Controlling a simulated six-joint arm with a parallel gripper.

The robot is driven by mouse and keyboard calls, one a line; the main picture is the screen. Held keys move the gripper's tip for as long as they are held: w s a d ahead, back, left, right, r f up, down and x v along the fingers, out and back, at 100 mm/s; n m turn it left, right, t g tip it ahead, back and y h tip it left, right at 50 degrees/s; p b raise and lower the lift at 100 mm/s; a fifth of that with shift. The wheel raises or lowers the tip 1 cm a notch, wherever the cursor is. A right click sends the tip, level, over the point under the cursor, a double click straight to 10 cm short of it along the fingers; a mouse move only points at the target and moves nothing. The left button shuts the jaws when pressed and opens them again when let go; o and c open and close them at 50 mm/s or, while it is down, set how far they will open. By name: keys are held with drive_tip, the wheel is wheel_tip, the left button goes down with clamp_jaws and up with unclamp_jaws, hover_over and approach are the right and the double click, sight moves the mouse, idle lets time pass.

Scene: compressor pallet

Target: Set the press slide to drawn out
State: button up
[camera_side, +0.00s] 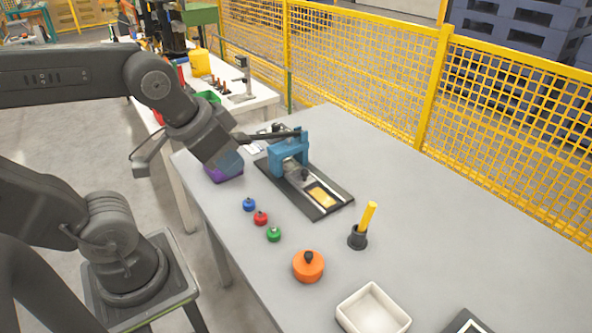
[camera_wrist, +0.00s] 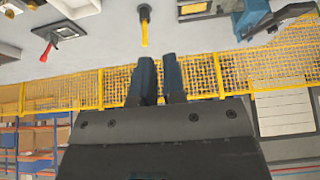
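The press (camera_side: 288,150) has a blue frame on a long dark base plate (camera_side: 281,190). Its slide is a grey plate with a black knob (camera_side: 304,175), sitting close in front of the frame. A yellow patch (camera_side: 321,197) lies uncovered in the track beyond the knob. In the wrist view the blue press frame (camera_wrist: 250,18) is at the upper right edge, partly cut off. My gripper (camera_wrist: 162,58) is empty, with a narrow gap between its fingers. In the side view my wrist is left of the press, above the table; the fingertips are hard to pick out against a dark lever.
A purple bin (camera_side: 224,172) stands by the left table edge. Blue, red (camera_side: 260,218) and green knobs, an orange round part (camera_side: 308,266), a yellow stick in a black holder (camera_side: 358,236) and a white tray (camera_side: 373,311) are in front.

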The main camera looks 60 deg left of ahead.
drive_tip(key=o, duration=0.6)
drive_tip(key=w+a+r+g, duration=0.1)
drive_tip(key=w+a+r, duration=0.1)
drive_tip(key=w, duration=0.7)
drive_tip(key=shift+a+n+g, duration=0.3)
drive_tip(key=shift+a, duration=0.2)
drive_tip(key=shift+o, duration=0.6)
drive_tip(key=w+a+f+g, duration=0.1)
drive_tip(key=w+a, duration=0.3)
drive_tip(key=w, duration=0.5)
drive_tip(key=shift+a+f+g+y, duration=0.2)
drive_tip(key=shift+f+g+y, duration=0.15)
drive_tip(key=shift+f, duration=0.25)
drive_tip(key=n+g, duration=0.1)
drive_tip(key=g, duration=0.1)
hover_over(306, 171)
wheel_tip(306, 171, down, 13)
wheel_tip(306, 171, down, 13)
drive_tip(key=shift+a+f, duration=0.1)
drive_tip(key=shift+a, duration=0.05)
drive_tip(key=shift+c, duration=0.4)
clamp_jaws()
